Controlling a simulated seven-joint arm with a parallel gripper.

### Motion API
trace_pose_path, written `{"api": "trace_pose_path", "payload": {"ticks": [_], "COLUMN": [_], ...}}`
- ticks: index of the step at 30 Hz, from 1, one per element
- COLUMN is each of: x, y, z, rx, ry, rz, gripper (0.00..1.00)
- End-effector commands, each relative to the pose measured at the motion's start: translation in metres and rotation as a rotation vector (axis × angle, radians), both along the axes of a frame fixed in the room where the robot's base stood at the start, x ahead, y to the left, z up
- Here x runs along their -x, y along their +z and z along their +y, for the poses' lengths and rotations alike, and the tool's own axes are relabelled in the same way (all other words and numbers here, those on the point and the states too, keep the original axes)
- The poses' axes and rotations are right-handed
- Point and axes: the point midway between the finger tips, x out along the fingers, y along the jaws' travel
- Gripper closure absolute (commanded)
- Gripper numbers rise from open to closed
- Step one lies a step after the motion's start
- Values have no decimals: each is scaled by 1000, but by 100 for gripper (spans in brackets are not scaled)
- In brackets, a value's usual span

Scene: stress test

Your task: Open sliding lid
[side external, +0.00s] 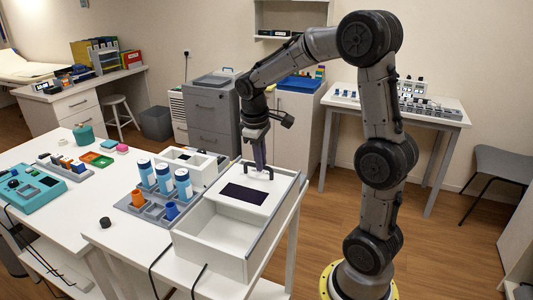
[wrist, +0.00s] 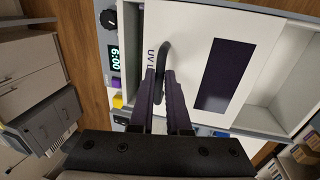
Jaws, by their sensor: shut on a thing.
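A white box (side external: 210,256) stands on the near table, with a flat white sliding lid (side external: 277,187) over its far part. The box's near part is uncovered, and its empty inside shows. The lid has a dark rectangular window (side external: 244,193) and a black handle (side external: 271,172). In the wrist view the lid (wrist: 192,35) also shows its window (wrist: 225,75) and its curved handle (wrist: 162,50). My gripper (side external: 262,168) points down at the handle, its fingers shut on it.
A grey rack (side external: 150,212) with blue-capped bottles (side external: 164,178) stands left of the box, and a white open container (side external: 190,165) is behind it. A small black knob (side external: 105,222) lies on the table. In the wrist view a panel with a lit display (wrist: 114,57) borders the lid.

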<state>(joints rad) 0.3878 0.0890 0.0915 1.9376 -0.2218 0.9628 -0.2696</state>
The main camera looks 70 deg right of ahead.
Motion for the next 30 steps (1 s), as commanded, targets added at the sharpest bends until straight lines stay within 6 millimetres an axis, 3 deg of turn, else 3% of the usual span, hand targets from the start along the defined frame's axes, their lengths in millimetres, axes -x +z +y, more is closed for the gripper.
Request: {"api": "trace_pose_path", "payload": {"ticks": [1,6,12,25,26,30], "x": [-3,-3,-3,-2,-2,-1], "y": [3,2,2,3,2,2], "z": [15,56,89,97,97,97], "rx": [3,2,1,2,2,2], "ry": [11,10,6,2,2,1], "rz": [-10,-10,-12,-13,-13,-10], "gripper": [100,100,100,100,80,55]}}
